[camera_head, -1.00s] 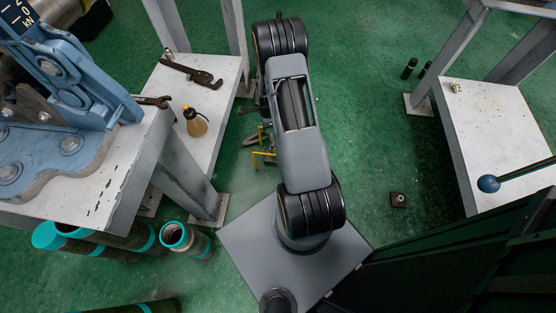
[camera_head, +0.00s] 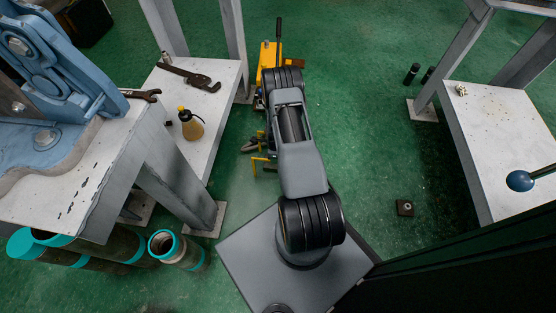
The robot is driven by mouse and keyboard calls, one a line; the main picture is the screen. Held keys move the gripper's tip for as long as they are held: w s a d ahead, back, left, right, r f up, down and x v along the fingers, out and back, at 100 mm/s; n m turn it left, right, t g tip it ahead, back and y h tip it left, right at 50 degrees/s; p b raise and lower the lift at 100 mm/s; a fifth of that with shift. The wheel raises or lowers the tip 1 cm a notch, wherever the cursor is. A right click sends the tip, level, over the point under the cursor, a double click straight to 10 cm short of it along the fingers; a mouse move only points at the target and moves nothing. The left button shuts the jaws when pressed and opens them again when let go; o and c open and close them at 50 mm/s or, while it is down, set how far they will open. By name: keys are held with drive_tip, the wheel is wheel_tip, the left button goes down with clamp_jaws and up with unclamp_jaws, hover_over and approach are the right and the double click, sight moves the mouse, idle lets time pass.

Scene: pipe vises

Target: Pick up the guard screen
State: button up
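I cannot pick out the guard screen with certainty. A tall dark green-black panel (camera_head: 470,275) fills the lower right corner, and I cannot tell whether it is the screen. My arm stretches from my base at the bottom centre up the middle of the view. My gripper does not show; the far end of the arm is hidden behind its own links.
A blue vise (camera_head: 60,80) stands on a worn white bench at left. A yellow tool (camera_head: 267,55) stands beyond my arm. Teal-capped pipes (camera_head: 165,245) lie lower left.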

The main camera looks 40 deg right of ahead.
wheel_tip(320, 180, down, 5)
drive_tip(key=b, duration=0.2)
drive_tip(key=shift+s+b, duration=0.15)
drive_tip(key=shift+b, duration=0.2)
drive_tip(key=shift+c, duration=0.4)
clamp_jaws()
idle(0.7)
